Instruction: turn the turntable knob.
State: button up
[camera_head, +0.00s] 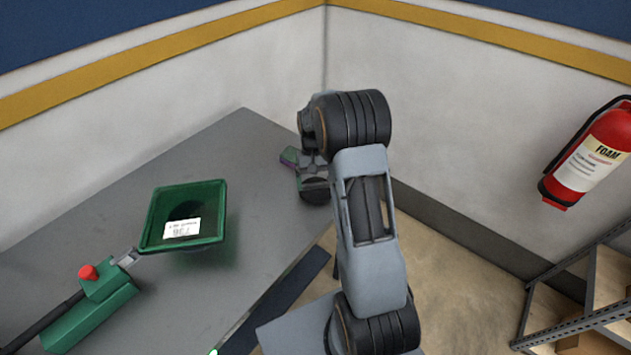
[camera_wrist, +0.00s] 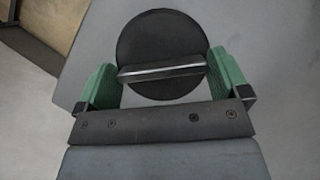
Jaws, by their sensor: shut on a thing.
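The turntable knob (camera_wrist: 160,34) is a black round disc with a raised straight bar (camera_wrist: 165,71) across it, seen in the wrist view. The bar lies nearly level in the picture, its right end slightly higher. My gripper (camera_wrist: 163,78) has green fingers, one at each end of the bar, and is shut on it. In the head view my gripper (camera_head: 298,167) is at the far right part of the grey table, beside a dark round shape; my arm hides much of this spot.
The grey table (camera_head: 245,145) carries a green square tray (camera_head: 152,215) with a white label and a green box (camera_head: 88,318) with a red button (camera_head: 88,272). A fire extinguisher (camera_head: 598,150) hangs on the right wall above a metal shelf (camera_head: 592,290).

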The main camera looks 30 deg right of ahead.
jog(key=shift+n, duration=0.6)
jog(key=o, duration=0.6)
jog(key=shift+c, duration=0.2)
jog(key=b+v, duration=0.1)
jog(key=v, duration=1.2)
jog(key=shift+w+a+r, duration=0.15)
jog(key=shift+w+r, duration=0.05)
jog(key=shift+r, duration=0.15)
